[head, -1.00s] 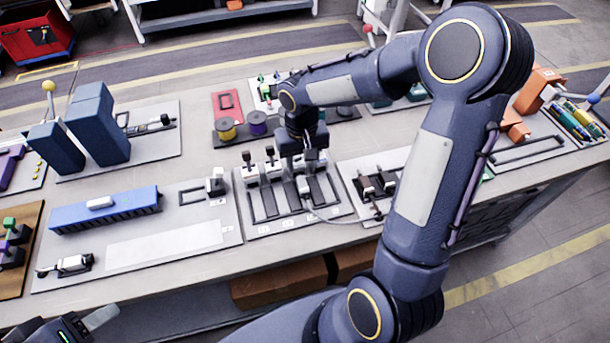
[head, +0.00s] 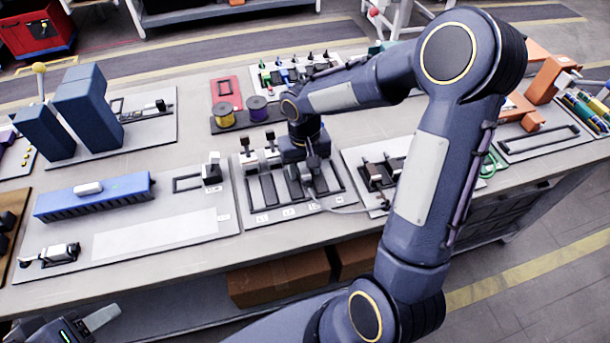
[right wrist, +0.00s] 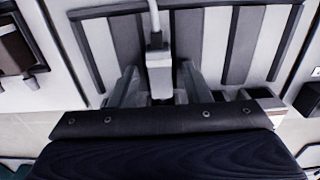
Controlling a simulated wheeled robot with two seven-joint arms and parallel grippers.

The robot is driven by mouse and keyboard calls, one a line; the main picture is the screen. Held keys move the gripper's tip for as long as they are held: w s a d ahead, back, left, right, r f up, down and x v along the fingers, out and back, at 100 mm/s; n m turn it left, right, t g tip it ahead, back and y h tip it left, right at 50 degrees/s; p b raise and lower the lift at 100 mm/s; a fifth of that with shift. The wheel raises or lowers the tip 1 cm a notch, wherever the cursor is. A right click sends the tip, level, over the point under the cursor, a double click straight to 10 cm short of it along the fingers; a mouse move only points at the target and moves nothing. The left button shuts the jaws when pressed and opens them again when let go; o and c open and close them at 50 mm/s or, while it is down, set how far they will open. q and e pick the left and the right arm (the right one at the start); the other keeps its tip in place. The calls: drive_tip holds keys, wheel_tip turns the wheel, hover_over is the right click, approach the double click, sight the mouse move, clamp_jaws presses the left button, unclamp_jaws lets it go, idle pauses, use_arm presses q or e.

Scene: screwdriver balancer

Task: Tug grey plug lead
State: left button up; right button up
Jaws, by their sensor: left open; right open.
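A pale grey plug (right wrist: 158,62) with a grey lead (right wrist: 154,14) shows in the right wrist view, over a panel of dark and light strips. My right gripper (right wrist: 160,78) is open, with one finger on each side of the plug; I cannot tell whether they touch it. In the head view my right gripper (head: 313,178) is low over the slotted panel (head: 251,212) and mostly hides the plug. The lead (head: 345,211) runs from there to the right. My left gripper (head: 82,326) is open and empty at the bottom left, away from the panel.
Upright plugs (head: 260,152) stand at the panel's back left, close to my right gripper. A board with dark blocks (head: 377,172) is to the right. Spools (head: 224,115) stand behind. A blue strip (head: 95,197) lies to the left.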

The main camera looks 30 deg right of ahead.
drive_tip(key=shift+c, duration=0.2)
clamp_jaws()
drive_tip(key=shift+s, duration=0.15)
idle(0.3)
idle(0.7)
drive_tip(key=shift+o, duration=0.2)
unclamp_jaws()
drive_tip(key=shift+w, duration=0.2)
drive_tip(key=shift+r, duration=0.15)
